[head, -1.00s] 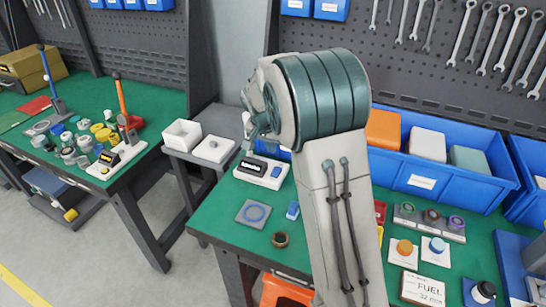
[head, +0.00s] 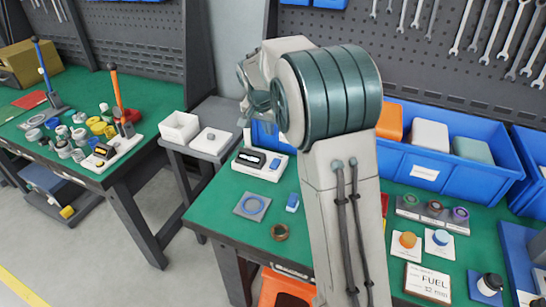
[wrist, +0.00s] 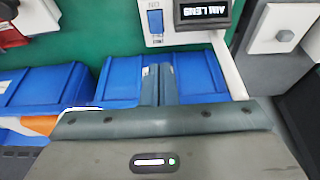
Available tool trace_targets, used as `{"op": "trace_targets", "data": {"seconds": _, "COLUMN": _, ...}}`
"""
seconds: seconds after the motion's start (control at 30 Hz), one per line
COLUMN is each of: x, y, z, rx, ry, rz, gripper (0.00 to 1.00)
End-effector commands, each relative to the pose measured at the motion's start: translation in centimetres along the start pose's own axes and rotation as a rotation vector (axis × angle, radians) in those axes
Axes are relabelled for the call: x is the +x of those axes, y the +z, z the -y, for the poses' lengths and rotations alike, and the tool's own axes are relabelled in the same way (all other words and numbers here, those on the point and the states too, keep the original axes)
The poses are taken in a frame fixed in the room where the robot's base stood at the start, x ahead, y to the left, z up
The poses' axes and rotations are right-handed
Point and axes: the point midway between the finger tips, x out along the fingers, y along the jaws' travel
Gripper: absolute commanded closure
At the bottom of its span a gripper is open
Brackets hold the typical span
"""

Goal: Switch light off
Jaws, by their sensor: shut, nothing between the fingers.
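A white device with a dark display (head: 252,158) stands at the back left of the green bench in the head view. In the wrist view the device (wrist: 180,38) is at the top, with a lit display (wrist: 205,10) and a blue rocker switch (wrist: 156,22). My gripper (wrist: 158,82) is shut and empty, its fingers pointing towards the device, apart from the switch in the picture. A white box with a grey knob (head: 210,141) sits on the grey stand beside the bench, and also shows in the wrist view (wrist: 285,36). I cannot tell which control works the light.
Blue bins (head: 446,160) line the back of the bench, close behind my arm. A white open box (head: 180,128) shares the stand.

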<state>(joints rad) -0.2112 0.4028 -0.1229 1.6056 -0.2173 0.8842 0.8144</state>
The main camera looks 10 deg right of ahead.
Motion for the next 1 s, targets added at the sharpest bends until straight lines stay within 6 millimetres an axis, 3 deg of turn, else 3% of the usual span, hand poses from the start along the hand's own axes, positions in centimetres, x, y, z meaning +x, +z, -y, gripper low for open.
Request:
{"op": "trace_targets", "data": {"seconds": 0.3, "x": 0.0, "y": 0.0, "z": 0.0, "rx": 0.000, "ry": 0.000, "rz": 0.001, "gripper": 1.00}}
{"op": "trace_targets", "data": {"seconds": 0.47, "x": 1.2, "y": 0.0, "z": 0.0, "rx": 0.000, "ry": 0.002, "rz": 0.002, "gripper": 1.00}}
{"op": "trace_targets", "data": {"seconds": 1.0, "x": 11.7, "y": 0.4, "z": 0.0, "rx": -0.001, "ry": 0.002, "rz": 0.003, "gripper": 1.00}}
